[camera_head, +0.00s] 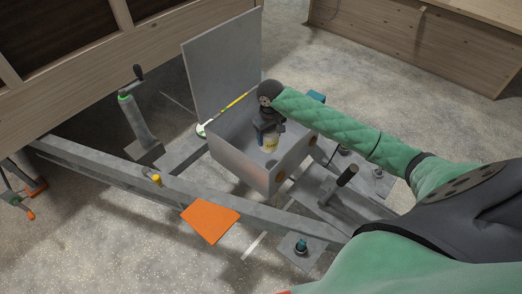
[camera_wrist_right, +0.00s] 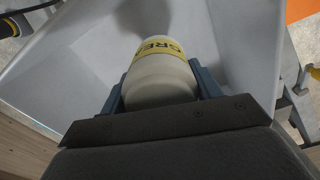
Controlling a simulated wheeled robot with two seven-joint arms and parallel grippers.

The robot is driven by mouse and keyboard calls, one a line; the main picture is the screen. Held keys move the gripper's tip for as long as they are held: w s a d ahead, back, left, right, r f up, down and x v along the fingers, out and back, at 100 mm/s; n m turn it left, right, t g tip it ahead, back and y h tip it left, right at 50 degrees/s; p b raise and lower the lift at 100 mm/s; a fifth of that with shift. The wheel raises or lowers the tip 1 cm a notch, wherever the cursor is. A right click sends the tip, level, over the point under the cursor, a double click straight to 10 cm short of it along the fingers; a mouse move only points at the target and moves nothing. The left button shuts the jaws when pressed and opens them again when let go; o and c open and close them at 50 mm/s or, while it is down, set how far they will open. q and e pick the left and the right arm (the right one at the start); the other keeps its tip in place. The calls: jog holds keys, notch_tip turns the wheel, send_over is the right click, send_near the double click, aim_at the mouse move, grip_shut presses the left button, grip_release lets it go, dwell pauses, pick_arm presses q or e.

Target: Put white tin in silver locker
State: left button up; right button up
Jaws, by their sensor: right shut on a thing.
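The white tin (camera_head: 270,143) has a yellow label and hangs in my right gripper (camera_head: 267,126). It also shows in the right wrist view (camera_wrist_right: 161,72), between the two fingers (camera_wrist_right: 160,88) of the gripper. The silver locker (camera_head: 241,168) is an open grey metal box on the trailer frame. Its lid (camera_head: 222,68) stands up at the back left. The tin is over or inside the locker's opening; I cannot tell whether it touches the floor of the box. The locker's inner walls (camera_wrist_right: 238,45) surround the tin in the wrist view. My left gripper is not in view.
A grey trailer beam (camera_head: 200,195) runs in front of the locker, with an orange plate (camera_head: 210,222) on it. A yellow-handled tool (camera_head: 236,101) lies by the lid. A crank post (camera_head: 137,115) stands at left, and a wooden box (camera_head: 425,40) at the back right.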

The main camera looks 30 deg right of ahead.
jog(key=shift+w+f, duration=0.15)
jog(key=shift+f, duration=0.25)
jog(key=shift+w+d+f, duration=0.1)
jog(key=shift+w+d, duration=0.05)
pick_arm(q)
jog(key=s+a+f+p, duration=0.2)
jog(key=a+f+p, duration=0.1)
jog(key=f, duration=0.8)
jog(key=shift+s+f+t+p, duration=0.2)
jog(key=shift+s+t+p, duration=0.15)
jog(key=shift+p, duration=0.55)
pick_arm(e)
jog(key=shift+w+d+f, duration=1.1)
jog(key=shift+d+f, duration=0.45)
jog(key=shift+f, duration=0.25)
jog(key=shift+w+d+f, duration=1.05)
jog(key=shift+d+f, duration=0.45)
jog(key=shift+f, duration=0.3)
jog(key=shift+w+d+f, duration=1.1)
jog(key=shift+d+f, duration=0.45)
jog(key=shift+f, duration=0.25)
jog(key=o, duration=1.3)
jog(key=shift+f, duration=0.15)
jog(key=shift+c, duration=0.2)
